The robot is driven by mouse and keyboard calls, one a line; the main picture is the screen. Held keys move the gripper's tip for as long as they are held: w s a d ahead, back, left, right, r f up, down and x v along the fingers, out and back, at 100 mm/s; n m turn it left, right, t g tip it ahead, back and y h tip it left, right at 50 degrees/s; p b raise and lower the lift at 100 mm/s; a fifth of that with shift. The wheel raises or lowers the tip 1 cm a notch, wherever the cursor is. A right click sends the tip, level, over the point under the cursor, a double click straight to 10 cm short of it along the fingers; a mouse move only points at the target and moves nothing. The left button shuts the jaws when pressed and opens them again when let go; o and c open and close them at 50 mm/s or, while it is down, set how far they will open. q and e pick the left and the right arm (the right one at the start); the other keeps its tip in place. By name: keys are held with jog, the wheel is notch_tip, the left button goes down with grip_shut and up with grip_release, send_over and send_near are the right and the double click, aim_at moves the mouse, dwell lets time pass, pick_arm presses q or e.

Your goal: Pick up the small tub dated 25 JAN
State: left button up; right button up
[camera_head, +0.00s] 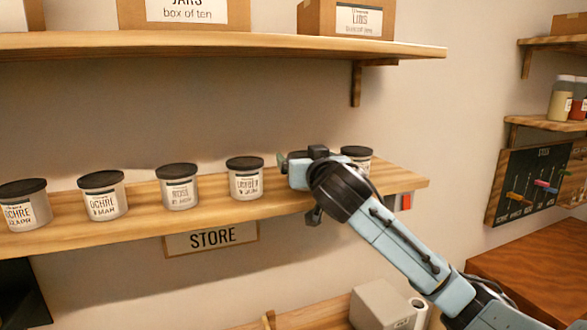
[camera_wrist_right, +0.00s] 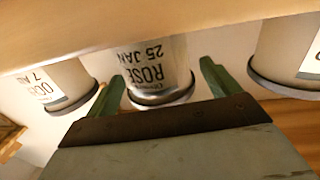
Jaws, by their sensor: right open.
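The small tub labelled ROSE 25 JAN (camera_wrist_right: 152,68) shows upside down in the right wrist view, pale with a dark lid. My right gripper (camera_wrist_right: 162,82) is open, with one green finger on each side of this tub; I cannot tell how deep the tub sits between them. In the head view my right gripper (camera_head: 297,172) is at the store shelf, between the fourth tub from the left (camera_head: 245,180) and a partly covered tub (camera_head: 360,156). It hides the ROSE tub there. My left gripper is not in view.
Neighbouring tubs stand close on both sides, one labelled OCHRE (camera_wrist_right: 55,88) and another (camera_wrist_right: 285,55) in the wrist view. More tubs (camera_head: 177,188) line the store shelf (camera_head: 140,225). An upper shelf (camera_head: 220,45) with boxes hangs above.

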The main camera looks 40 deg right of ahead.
jog(key=shift+w+d, duration=0.1)
jog(key=shift+w, duration=0.4)
jog(key=shift+s+r, duration=0.1)
jog(key=shift+s, duration=0.35)
jog(key=shift+c, duration=0.5)
jog(key=shift+w, duration=0.15)
jog(key=c, duration=1)
jog(key=shift+o, duration=0.2)
